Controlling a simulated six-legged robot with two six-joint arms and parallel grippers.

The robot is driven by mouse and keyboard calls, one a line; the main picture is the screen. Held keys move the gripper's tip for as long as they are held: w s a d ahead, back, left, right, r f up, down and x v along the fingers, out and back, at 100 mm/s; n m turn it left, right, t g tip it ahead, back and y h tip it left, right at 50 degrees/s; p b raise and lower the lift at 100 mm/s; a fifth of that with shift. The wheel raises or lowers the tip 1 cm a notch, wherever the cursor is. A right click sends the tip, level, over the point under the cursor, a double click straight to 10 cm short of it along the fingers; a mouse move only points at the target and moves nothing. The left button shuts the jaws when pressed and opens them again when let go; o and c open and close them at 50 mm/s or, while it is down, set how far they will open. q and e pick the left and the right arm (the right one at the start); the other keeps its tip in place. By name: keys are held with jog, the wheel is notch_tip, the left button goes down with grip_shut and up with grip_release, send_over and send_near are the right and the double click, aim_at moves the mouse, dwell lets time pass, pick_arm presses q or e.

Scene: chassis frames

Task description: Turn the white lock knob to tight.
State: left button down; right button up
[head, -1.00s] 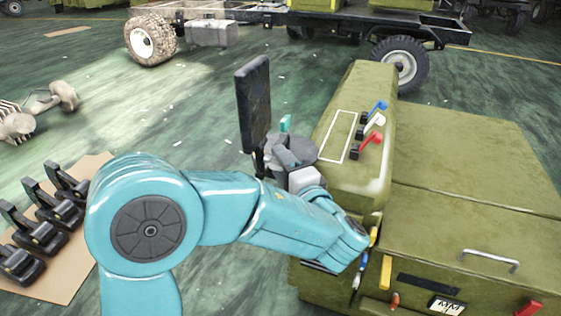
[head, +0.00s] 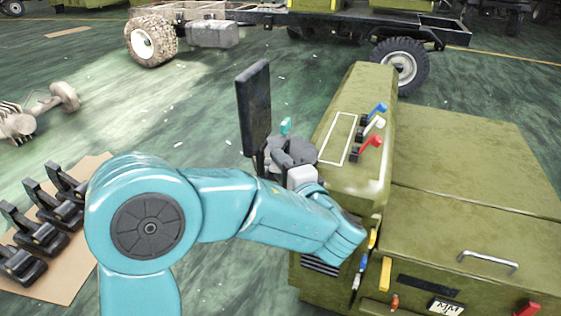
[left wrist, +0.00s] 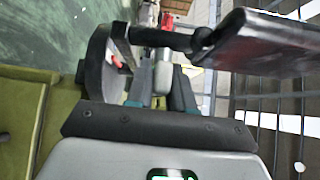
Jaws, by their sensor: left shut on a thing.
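My left arm crosses the head view from the left, and my left gripper (head: 287,140) is at the near left side of the green chassis block, beside an upright dark panel (head: 254,108). In the left wrist view my left gripper (left wrist: 160,85) has its two fingers closed around a small pale knob (left wrist: 162,78), which looks like the white lock knob. It sits by a black arm that carries the dark panel (left wrist: 262,45). The knob is hidden in the head view, and I cannot read any tight mark. My right gripper is out of view.
The green block (head: 355,160) has blue, white and red levers (head: 370,147) on top. A green box with a metal handle (head: 488,262) adjoins it on the right. Black pedal-like parts (head: 40,235) lie on cardboard at left. A truck frame (head: 300,15) stands behind.

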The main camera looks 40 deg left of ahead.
pick_arm(q)
jog(key=m+g+h+p, duration=0.1)
jog(key=m+g+p, duration=0.1)
jog(key=p, duration=0.2)
jog(key=r+m+g+h+p, duration=0.1)
jog(key=m+h+p, duration=0.1)
jog(key=p, duration=0.3)
jog(key=shift+g, duration=0.4)
jog(key=m+g+h+p, duration=0.1)
jog(key=g+p, duration=0.1)
jog(key=p, duration=0.2)
jog(key=m+g+h+p, duration=0.1)
jog(key=g+p, duration=0.1)
jog(key=p, duration=0.3)
jog(key=m+g+p, duration=0.1)
jog(key=g+p, duration=0.1)
jog(key=p, duration=0.2)
jog(key=shift+f+m+h+p, duration=0.25)
jog(key=shift+m+h+p, duration=0.05)
jog(key=shift+m+h, duration=0.1)
jog(key=shift+f+m+g+h+p, duration=0.2)
jog(key=shift+m+g+h+p, duration=0.15)
jog(key=shift+g+p, duration=0.7)
jog(key=shift+t, duration=0.25)
jog(key=c, duration=1.1)
grip_release()
jog(key=shift+d, duration=0.1)
jog(key=v, duration=1.6)
jog(key=shift+d+b, duration=0.15)
jog(key=shift+b, duration=0.15)
